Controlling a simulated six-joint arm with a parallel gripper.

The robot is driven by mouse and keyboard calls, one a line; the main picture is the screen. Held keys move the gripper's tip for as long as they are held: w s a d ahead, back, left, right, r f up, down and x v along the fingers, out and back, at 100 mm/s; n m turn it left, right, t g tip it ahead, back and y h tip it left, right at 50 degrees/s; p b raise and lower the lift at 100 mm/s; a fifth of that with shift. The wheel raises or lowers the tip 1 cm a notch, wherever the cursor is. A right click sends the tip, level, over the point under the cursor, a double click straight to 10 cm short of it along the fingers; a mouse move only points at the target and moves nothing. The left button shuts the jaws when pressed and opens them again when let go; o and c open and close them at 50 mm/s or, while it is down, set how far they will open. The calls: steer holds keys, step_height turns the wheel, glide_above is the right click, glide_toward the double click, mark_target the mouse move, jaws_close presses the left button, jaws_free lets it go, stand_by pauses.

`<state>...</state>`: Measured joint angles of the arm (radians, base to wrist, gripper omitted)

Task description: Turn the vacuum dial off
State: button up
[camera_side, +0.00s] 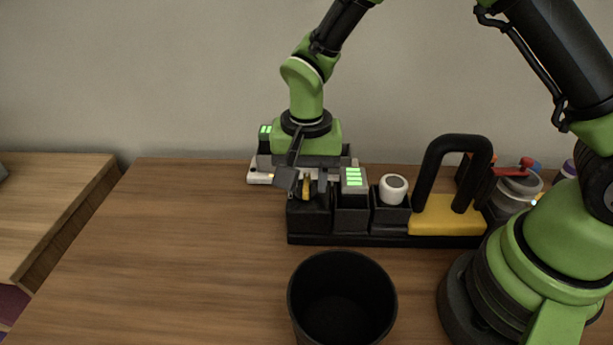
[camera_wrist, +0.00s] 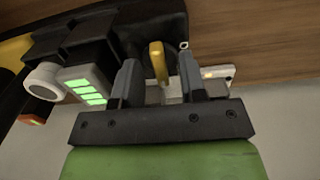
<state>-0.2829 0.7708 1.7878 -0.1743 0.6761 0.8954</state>
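What looks like the vacuum dial is a black unit with an upright yellow grip (camera_side: 307,187), at the left end of the black caddy in the side view. The yellow grip also shows in the wrist view (camera_wrist: 158,64). My gripper (camera_side: 305,180) is open, with one finger on each side of the yellow grip. In the wrist view my gripper (camera_wrist: 159,72) shows a gap between each finger and the grip. The dial's markings are hidden, so I cannot tell its setting.
The black caddy (camera_side: 350,240) also holds a green-lit block (camera_side: 353,180), a white round-topped piece (camera_side: 394,188) and a yellow base with a black loop handle (camera_side: 447,225). A black bin (camera_side: 343,300) stands in front. A white strip (camera_side: 260,178) lies behind. The table's left side is clear.

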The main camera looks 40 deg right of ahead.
steer(key=shift+f, duration=0.15)
jaws_close()
